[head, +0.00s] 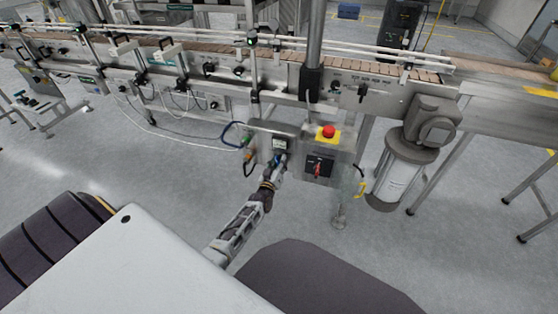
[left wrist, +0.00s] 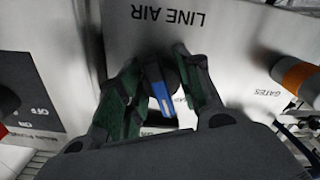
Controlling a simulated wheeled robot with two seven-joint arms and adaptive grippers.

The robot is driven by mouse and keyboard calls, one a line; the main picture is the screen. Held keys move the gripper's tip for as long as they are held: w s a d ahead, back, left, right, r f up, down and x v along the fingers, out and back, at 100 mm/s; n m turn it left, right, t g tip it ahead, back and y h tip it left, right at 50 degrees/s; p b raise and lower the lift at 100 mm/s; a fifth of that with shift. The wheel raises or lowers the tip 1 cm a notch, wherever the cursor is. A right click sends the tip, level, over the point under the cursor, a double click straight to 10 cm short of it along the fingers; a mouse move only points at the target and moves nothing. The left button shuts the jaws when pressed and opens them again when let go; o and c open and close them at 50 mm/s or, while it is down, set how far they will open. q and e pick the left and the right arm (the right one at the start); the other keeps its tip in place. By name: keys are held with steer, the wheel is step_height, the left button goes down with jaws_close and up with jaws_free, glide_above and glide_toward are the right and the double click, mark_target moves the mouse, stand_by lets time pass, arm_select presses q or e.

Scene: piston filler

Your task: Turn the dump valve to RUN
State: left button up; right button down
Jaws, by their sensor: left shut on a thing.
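The dump valve knob, black with a blue marker (left wrist: 160,94), sits on the grey LINE AIR panel (left wrist: 235,35) in the left wrist view. The panel's lettering appears upside down there. My left gripper (left wrist: 162,95) has a green-padded finger on each side of the knob and is shut on it. The knob's RUN marking is hidden or too small to read. My right gripper is not in view.
Right of the panel are a red emergency stop button (head: 328,131) on yellow and a red-handled switch (head: 318,169). An orange fitting (left wrist: 297,74) lies near a GATES label. A cylindrical motor unit (head: 398,170) stands at right. The conveyor (head: 190,80) runs above; open floor lies left.

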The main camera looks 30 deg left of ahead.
arm_select(q)
steer(key=shift+r+m+p, duration=0.1)
steer(key=shift+m+p, duration=0.45)
steer(key=shift+m, duration=0.65)
steer(key=shift+m+p, duration=0.5)
steer(key=shift+a+m+p, duration=0.1)
steer(key=shift+m+p, duration=0.3)
steer(key=shift+m, duration=0.5)
steer(key=m+p, duration=0.1)
steer(key=m, duration=0.1)
steer(key=shift+m, duration=0.4)
steer(key=m, duration=0.2)
steer(key=shift+m, duration=0.3)
steer(key=shift+a+m, duration=0.1)
steer(key=shift+m, duration=1.4)
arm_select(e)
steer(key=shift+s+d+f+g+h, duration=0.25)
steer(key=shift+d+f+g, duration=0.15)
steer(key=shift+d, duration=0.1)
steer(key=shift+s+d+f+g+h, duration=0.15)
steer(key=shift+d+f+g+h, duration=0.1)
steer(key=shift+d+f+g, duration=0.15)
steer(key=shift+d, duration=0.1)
